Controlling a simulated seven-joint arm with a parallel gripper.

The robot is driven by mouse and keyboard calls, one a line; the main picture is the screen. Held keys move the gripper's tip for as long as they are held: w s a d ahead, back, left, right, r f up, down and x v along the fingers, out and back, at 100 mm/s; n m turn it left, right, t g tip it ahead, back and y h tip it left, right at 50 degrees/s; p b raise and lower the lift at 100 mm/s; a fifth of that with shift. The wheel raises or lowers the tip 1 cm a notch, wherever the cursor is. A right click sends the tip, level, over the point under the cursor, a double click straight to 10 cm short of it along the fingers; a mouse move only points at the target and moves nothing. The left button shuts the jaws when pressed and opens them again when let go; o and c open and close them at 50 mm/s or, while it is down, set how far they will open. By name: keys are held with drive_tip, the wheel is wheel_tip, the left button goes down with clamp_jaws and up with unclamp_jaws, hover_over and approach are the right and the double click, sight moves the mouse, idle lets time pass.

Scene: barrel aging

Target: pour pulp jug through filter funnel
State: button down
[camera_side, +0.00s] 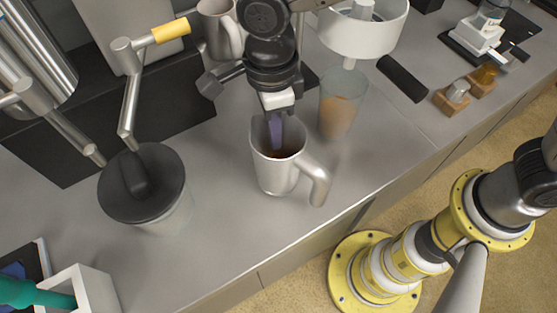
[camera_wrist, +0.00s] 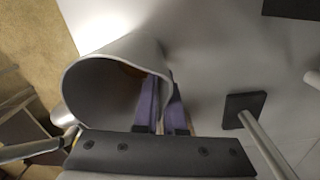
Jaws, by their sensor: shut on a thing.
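A light grey jug (camera_side: 280,172) with a handle stands upright, or nearly so, on the counter in the side view; I cannot tell if its base touches. Dark brown content shows inside. My gripper (camera_side: 277,132) is shut on the jug's wall at the rim. The wrist view shows the jug (camera_wrist: 112,60) with one purple finger of my gripper (camera_wrist: 165,102) inside the rim and one outside. A white round vessel (camera_side: 362,34) with a central post, probably the filter funnel, is behind to the right. A clear glass (camera_side: 342,104) with light brown content stands in front of it.
A clear container with a dark lid (camera_side: 142,184) stands at left near a metal spout (camera_side: 130,105). A second grey jug (camera_side: 219,30) is behind my gripper. The counter's front-right edge is close.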

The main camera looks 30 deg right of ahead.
drive_tip(key=shift+r, duration=0.45)
drive_tip(key=shift+r, duration=0.3)
drive_tip(key=shift+r, duration=0.3)
idle(0.4)
drive_tip(key=shift+r, duration=2.9)
